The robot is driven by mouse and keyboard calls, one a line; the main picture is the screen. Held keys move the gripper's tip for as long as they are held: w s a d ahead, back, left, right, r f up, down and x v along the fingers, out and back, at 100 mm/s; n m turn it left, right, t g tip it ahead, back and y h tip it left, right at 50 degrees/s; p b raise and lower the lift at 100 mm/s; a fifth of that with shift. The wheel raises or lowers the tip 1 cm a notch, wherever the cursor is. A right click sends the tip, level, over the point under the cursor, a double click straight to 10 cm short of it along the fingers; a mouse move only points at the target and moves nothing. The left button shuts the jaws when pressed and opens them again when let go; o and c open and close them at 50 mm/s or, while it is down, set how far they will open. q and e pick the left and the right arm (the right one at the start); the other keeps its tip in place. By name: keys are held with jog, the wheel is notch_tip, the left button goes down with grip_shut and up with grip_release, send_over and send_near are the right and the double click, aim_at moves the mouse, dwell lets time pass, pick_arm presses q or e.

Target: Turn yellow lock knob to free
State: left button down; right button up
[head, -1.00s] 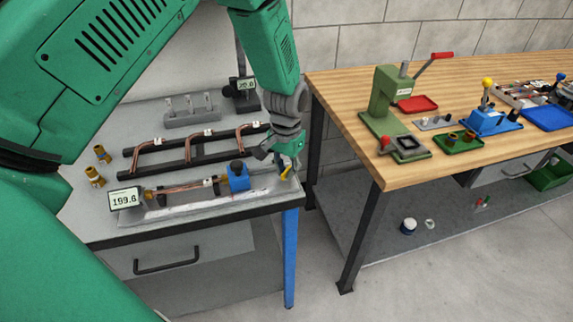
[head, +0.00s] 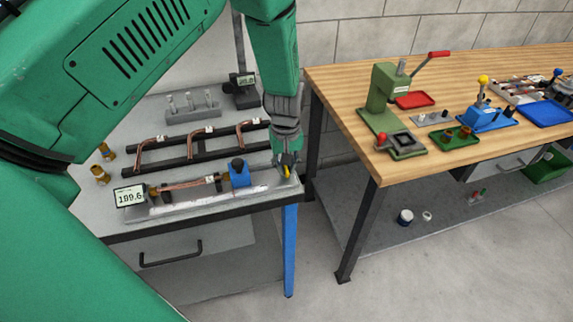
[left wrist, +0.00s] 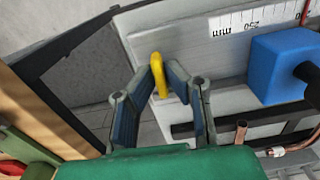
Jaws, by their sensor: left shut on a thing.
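The yellow lock knob (left wrist: 158,75) sits at the right end of the grey measuring fixture (head: 220,203). In the left wrist view it stands between the two fingers of my left gripper (left wrist: 160,82). In the head view my left gripper (head: 287,163) points down at the fixture's end and mostly covers the knob (head: 287,172). The left fingers are shut on the knob. A blue block (head: 239,176) with a black knob sits on the fixture, next to a copper tube (head: 195,184). My right gripper is not in view.
A digital display (head: 130,196) stands at the fixture's left end. A black rack (head: 200,146) with bent copper tubes lies behind. Brass fittings (head: 101,173) stand at left. A wooden bench (head: 345,90) with a green press (head: 385,100) is to the right, across a gap.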

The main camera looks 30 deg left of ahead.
pick_arm(q)
jog(key=shift+w+a+r+n, duration=0.15)
jog(key=shift+w+r+n, duration=0.1)
jog(key=shift+w+n, duration=0.15)
jog(key=c, duration=1.6)
grip_release()
jog(key=shift+c, duration=0.2)
jog(key=shift+s+f, duration=0.15)
jog(key=shift+r, duration=0.35)
notch_tip(320, 180, up, 11)
